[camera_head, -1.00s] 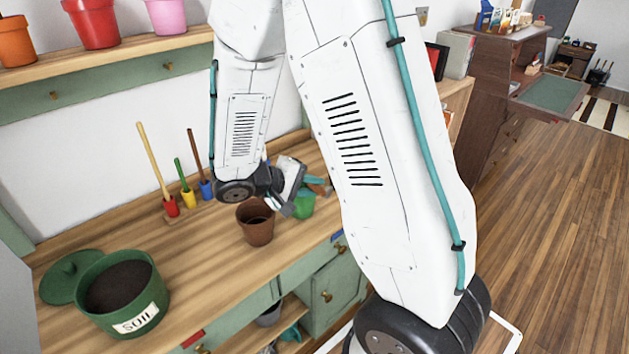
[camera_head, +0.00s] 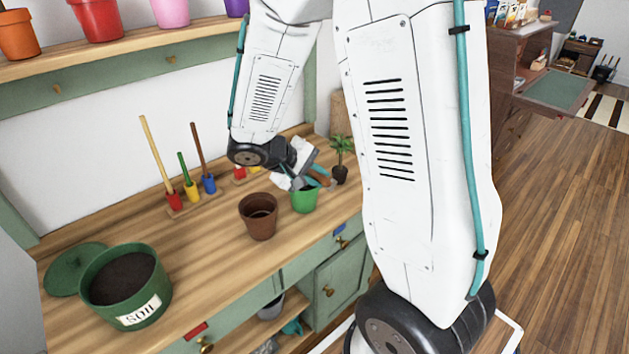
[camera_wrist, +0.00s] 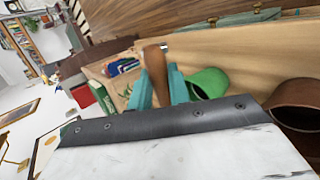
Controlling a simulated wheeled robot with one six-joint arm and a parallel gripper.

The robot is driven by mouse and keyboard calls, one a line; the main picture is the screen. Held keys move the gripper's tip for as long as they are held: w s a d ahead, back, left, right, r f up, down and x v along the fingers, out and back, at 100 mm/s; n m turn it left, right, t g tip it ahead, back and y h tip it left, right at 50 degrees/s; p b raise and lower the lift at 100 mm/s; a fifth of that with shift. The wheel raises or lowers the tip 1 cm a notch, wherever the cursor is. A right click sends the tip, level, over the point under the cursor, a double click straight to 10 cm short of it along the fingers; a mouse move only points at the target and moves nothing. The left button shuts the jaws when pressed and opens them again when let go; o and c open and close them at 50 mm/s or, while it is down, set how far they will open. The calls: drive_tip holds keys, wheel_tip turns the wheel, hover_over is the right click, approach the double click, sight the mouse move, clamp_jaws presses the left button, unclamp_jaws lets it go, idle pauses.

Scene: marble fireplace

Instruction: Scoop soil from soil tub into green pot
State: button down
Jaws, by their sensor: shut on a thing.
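The green soil tub (camera_head: 153,308) stands at the left of the workbench, full of dark soil. The green pot (camera_head: 303,203) stands right of a brown pot, below my gripper; it also shows in the wrist view (camera_wrist: 208,82), right of the fingers. My gripper (camera_head: 318,177) is shut on the brown wooden handle of a tool (camera_wrist: 154,62), between its teal fingers in the wrist view. The tool has a metal collar; its working end is not clear. Whether the green pot holds soil cannot be seen.
The brown pot (camera_head: 258,221) stands left of the green pot. The tub's lid (camera_head: 72,268) lies behind it. Coloured-based upright tools (camera_head: 190,190) stand at the back, a small plant (camera_head: 341,152) at right. The bench between tub and brown pot is clear.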

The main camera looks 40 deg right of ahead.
drive_tip(key=y, duration=0.1)
drive_tip(key=d+r+y, duration=0.1)
drive_tip(key=y, duration=0.1)
drive_tip(key=shift+r, duration=0.15)
drive_tip(key=r+y, duration=0.1)
drive_tip(key=y, duration=0.1)
drive_tip(key=d+r+y, duration=0.1)
drive_tip(key=r+y, duration=0.1)
drive_tip(key=d+r+t+y, duration=0.1)
drive_tip(key=y, duration=0.1)
drive_tip(key=shift+s+r+n, duration=0.1)
drive_tip(key=shift+r+n, duration=0.1)
drive_tip(key=shift+n, duration=0.2)
drive_tip(key=shift+a, duration=0.15)
